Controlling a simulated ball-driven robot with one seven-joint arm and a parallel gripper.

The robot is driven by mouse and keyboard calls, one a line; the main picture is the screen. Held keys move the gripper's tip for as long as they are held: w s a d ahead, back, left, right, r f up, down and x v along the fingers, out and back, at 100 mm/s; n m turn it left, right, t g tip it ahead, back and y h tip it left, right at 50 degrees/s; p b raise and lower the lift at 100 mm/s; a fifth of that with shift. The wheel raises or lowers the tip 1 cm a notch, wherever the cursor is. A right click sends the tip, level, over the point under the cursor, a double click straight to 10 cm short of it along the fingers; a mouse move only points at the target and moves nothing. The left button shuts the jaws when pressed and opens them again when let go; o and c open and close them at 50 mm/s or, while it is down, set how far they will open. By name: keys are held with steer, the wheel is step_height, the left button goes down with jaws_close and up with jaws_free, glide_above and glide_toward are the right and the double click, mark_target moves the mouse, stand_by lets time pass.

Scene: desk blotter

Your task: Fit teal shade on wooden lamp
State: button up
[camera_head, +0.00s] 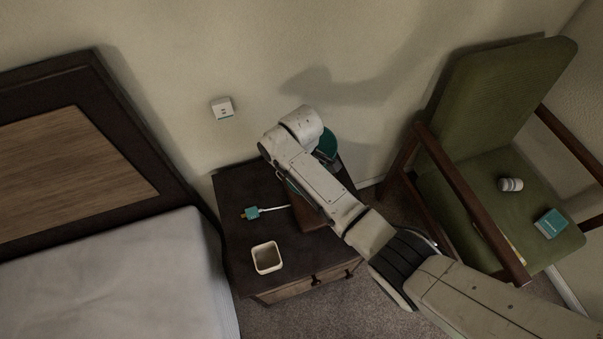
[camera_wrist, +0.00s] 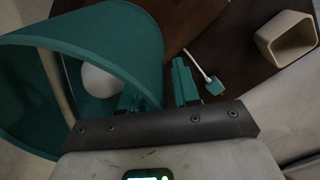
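The teal shade (camera_wrist: 110,35) fills the left of the wrist view, its open end tilted toward the camera. A round white bulb (camera_wrist: 98,81) shows inside it; whether the shade is seated on the lamp cannot be told. In the head view the shade (camera_head: 328,143) is mostly hidden behind my arm's end. My gripper (camera_wrist: 156,78) has one teal finger inside the shade's rim and one outside. The fingers stand apart, with a gap beside the wall. The lamp's wooden body is not clearly visible.
A dark nightstand (camera_head: 236,186) bears a cream square cup (camera_head: 267,258), a teal plug with white cable (camera_head: 251,213) and a brown block-like thing (camera_head: 304,213). A bed (camera_head: 120,280) stands left, a green chair (camera_head: 500,110) right. A switch (camera_head: 222,108) is on the wall behind.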

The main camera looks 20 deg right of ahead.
steer(key=shift+o, duration=0.2)
step_height(320, 180, up, 11)
stand_by(0.6)
